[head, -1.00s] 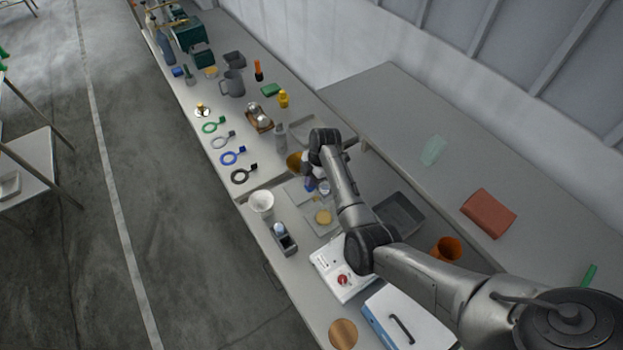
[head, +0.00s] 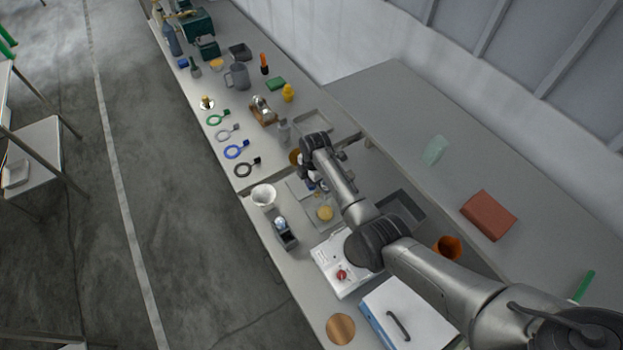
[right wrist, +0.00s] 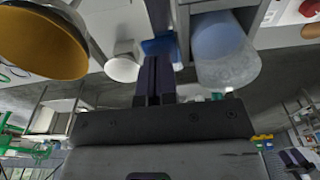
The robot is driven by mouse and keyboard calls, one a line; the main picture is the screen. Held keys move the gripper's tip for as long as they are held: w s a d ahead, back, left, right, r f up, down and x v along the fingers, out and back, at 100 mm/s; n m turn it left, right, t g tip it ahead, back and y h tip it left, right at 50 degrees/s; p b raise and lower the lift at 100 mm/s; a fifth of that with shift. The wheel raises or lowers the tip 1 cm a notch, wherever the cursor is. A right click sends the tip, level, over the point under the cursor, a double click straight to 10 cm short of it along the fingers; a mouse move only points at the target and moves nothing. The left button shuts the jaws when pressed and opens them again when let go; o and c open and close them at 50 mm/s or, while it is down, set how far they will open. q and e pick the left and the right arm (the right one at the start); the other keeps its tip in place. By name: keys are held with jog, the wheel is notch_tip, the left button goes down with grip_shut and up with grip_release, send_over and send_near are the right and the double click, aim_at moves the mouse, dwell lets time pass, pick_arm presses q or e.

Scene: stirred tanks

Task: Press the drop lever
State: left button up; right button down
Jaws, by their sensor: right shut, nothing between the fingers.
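My right arm reaches over the bench in the head view. Its gripper is mostly hidden under the wrist there. In the right wrist view the right gripper (right wrist: 154,82) is shut and empty, its dark fingers together. A small blue piece (right wrist: 160,45) lies at the fingertips; it may be the drop lever, but I cannot tell for sure, nor whether they touch. A frosted, bluish cylindrical vessel (right wrist: 224,50) is right of the fingers.
A white cup-like funnel (head: 263,195), a small grey holder (head: 286,238) and a white device with a red knob (head: 342,274) stand near the wrist. A grey tray (head: 408,207) lies right of the forearm. Coloured rings, such as the blue one (head: 236,150), lie farther along the bench.

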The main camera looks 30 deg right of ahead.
jog(key=shift+r+p, duration=0.7)
jog(key=shift+p, duration=0.05)
jog(key=shift+r, duration=0.25)
notch_tip(320, 180, up, 7)
jog(key=shift+d, duration=0.3)
dwell(0.5)
dwell(0.8)
